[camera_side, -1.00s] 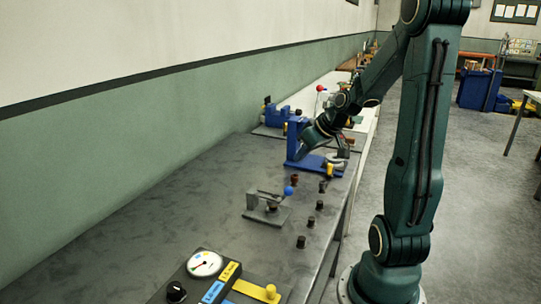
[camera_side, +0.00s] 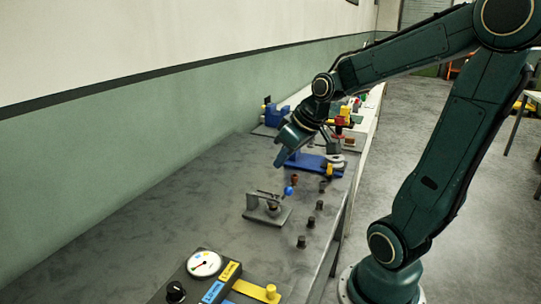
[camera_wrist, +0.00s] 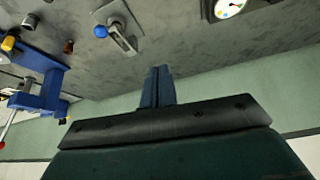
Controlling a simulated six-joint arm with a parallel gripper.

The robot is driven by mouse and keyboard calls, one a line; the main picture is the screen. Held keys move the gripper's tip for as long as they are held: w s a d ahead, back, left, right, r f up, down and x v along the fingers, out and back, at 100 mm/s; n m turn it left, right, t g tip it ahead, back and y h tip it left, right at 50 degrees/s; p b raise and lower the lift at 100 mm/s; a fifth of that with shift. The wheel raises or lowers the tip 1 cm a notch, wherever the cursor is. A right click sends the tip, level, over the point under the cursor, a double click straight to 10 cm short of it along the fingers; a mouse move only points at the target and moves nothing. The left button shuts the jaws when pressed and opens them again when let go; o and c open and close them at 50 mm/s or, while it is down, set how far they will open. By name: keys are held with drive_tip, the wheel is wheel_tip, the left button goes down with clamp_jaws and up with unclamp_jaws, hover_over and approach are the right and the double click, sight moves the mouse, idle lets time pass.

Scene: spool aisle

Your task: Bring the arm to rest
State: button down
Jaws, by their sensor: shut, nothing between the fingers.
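My gripper (camera_side: 280,161) is at the end of the dark green arm, raised above the grey bench (camera_side: 165,195). In the side view it hangs tilted down and left, in front of the blue stand (camera_side: 309,161). In the wrist view its two dark blue fingers (camera_wrist: 160,69) are pressed together with nothing between them. Nothing is seen touching it. The blue stand also shows at the left of the wrist view (camera_wrist: 42,97).
A lever fixture with a blue knob (camera_side: 289,191) stands mid-bench, with several black pegs (camera_side: 301,242) to its right. A gauge panel (camera_side: 204,263) with a yellow handle is at the front. The green wall (camera_side: 90,175) runs along the left.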

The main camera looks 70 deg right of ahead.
drive_tip(key=s+a+r+n, duration=0.1)
drive_tip(key=s+a+r, duration=0.2)
drive_tip(key=s+a, duration=0.6)
drive_tip(key=shift+s+a+r+n+y, duration=0.15)
drive_tip(key=shift+a+r+n+y, duration=0.2)
drive_tip(key=shift+a, duration=1.25)
